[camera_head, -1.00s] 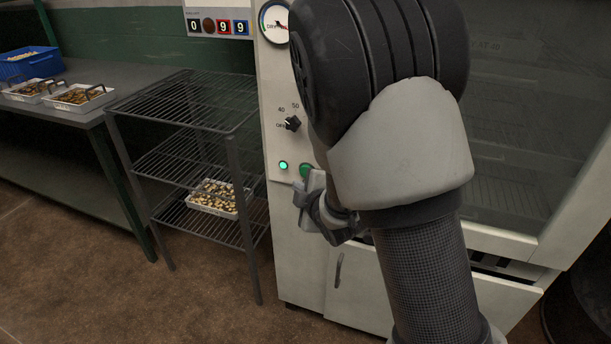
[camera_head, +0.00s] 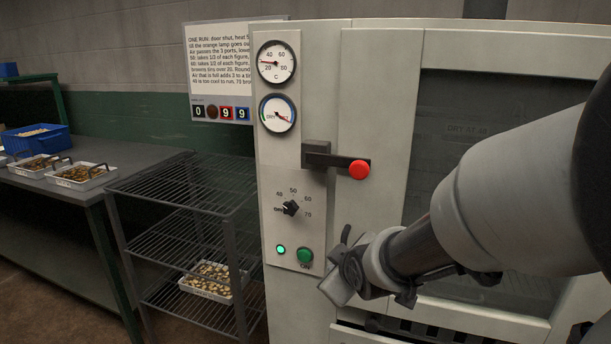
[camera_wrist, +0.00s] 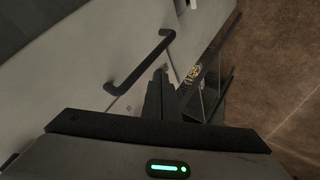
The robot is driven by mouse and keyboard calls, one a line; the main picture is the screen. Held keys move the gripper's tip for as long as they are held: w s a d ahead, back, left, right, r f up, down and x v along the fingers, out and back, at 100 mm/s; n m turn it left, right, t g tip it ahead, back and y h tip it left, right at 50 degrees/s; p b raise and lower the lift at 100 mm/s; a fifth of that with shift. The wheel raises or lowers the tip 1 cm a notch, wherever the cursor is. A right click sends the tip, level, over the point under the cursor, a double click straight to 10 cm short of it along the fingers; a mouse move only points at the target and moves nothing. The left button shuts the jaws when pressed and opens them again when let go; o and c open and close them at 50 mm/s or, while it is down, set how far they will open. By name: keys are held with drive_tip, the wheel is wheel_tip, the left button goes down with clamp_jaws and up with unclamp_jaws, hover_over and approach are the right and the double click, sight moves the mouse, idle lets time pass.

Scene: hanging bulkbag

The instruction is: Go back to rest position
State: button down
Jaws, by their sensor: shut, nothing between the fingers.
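My gripper (camera_head: 335,290) is in front of the pale drying cabinet (camera_head: 297,300), just right of and below its control panel. It holds nothing. My arm reaches in from the right edge and hides part of the cabinet's glass door (camera_head: 450,130). In the wrist view my gripper's fingers (camera_wrist: 158,80) are together, with a dark bar handle (camera_wrist: 140,62) beyond them on the pale cabinet front. I cannot tell the exact gap between the fingers and the cabinet.
The panel has a dial knob (camera_head: 290,208), a lit green lamp (camera_head: 281,249) and a green button (camera_head: 305,255). A red-tipped latch (camera_head: 359,169) lies across the door edge. A wire rack (camera_head: 190,185) with a tray (camera_head: 208,281) stands left, beside a bench.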

drive_tip(key=s+d+r+m+g+h, duration=0.1)
drive_tip(key=s+d+r+m, duration=0.2)
drive_tip(key=s, duration=0.5)
drive_tip(key=s+d+r+m+g, duration=0.2)
drive_tip(key=s+m, duration=0.2)
drive_tip(key=s, duration=0.4)
drive_tip(key=s+d+r+m+g+h, duration=0.1)
drive_tip(key=s+d+r+m, duration=0.2)
drive_tip(key=s, duration=0.4)
wheel_tip(320, 180, up, 24)
drive_tip(key=p, duration=2.5)
drive_tip(key=shift+a+r, duration=0.2)
drive_tip(key=shift+a, duration=0.05)
